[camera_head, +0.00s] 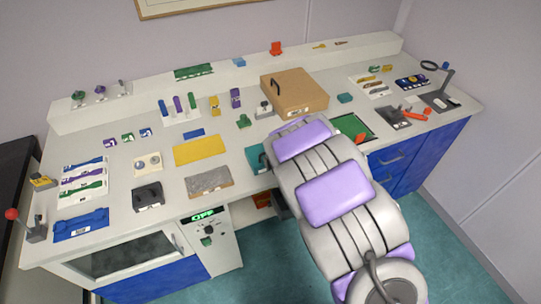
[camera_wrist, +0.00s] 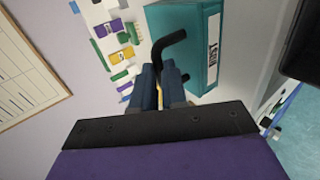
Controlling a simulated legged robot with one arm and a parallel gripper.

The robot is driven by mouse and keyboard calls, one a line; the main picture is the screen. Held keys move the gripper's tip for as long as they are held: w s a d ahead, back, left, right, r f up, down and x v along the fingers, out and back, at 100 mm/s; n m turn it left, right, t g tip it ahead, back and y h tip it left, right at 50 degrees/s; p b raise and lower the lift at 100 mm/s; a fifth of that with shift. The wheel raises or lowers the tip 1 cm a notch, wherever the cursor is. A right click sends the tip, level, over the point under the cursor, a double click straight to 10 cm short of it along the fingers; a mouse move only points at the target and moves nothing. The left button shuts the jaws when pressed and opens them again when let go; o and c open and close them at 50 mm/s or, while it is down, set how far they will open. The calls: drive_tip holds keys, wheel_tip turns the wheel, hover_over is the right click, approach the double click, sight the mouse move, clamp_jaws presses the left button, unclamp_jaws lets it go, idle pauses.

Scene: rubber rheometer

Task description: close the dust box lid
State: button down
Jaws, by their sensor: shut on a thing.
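In the wrist view the dust box (camera_wrist: 207,50) is a teal box with a white label, seen at a steep angle. A bent black handle (camera_wrist: 172,43) projects beside it and runs down between the fingertips of my gripper (camera_wrist: 160,73). The gripper is shut on this handle. In the head view only a teal part of the dust box (camera_head: 255,160) shows at the left edge of my arm. My arm hides the gripper there and most of the box. I cannot tell the lid's angle.
A brown box (camera_head: 300,92) with a black handle stands behind my arm. A yellow mat (camera_head: 202,150) and a grey textured slab (camera_head: 209,181) lie to the left. Small parts crowd much of the bench.

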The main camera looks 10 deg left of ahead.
drive_tip(key=shift+s+d+f, duration=0.2)
drive_tip(key=shift+s+f, duration=0.1)
drive_tip(key=shift+f, duration=0.25)
drive_tip(key=shift+s+d+f, duration=0.2)
drive_tip(key=shift+s+f, duration=0.05)
drive_tip(key=shift+f, duration=0.3)
drive_tip(key=shift+s+d+f, duration=0.1)
drive_tip(key=shift+f, duration=0.05)
drive_tip(key=c, duration=1.3)
unclamp_jaws()
drive_tip(key=shift+c, duration=0.2)
drive_tip(key=shift+o, duration=0.9)
drive_tip(key=shift+r, duration=0.25)
drive_tip(key=shift+w+a+r, duration=0.2)
drive_tip(key=shift+w+r, duration=0.05)
drive_tip(key=shift+r, duration=0.15)
